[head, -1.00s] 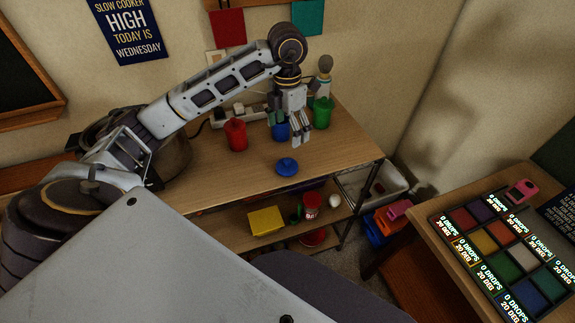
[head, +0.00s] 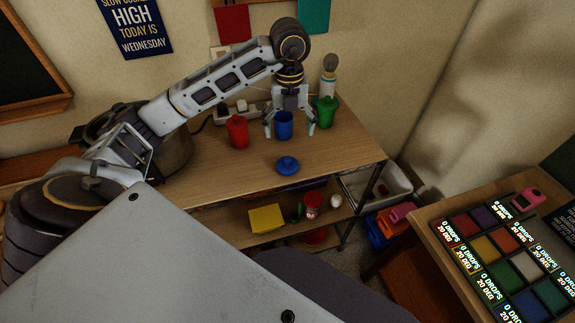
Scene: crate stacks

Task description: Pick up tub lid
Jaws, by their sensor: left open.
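A blue lid (head: 287,166) with a small knob lies flat on the wooden table near its front edge. A blue tub (head: 285,127) without a lid stands behind it. My left gripper (head: 290,133) points down with its fingers spread, one on each side of the blue tub in the picture. It is open; whether the fingers touch the tub I cannot tell. The lid lies in front of the gripper, apart from it. My right gripper is not in view.
A red lidded tub (head: 237,132) stands left of the blue tub, and a green lidded tub (head: 326,111) stands close on the right. A power strip (head: 238,112) lies behind. A lower shelf holds a yellow block (head: 267,217). The table front right of the lid is clear.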

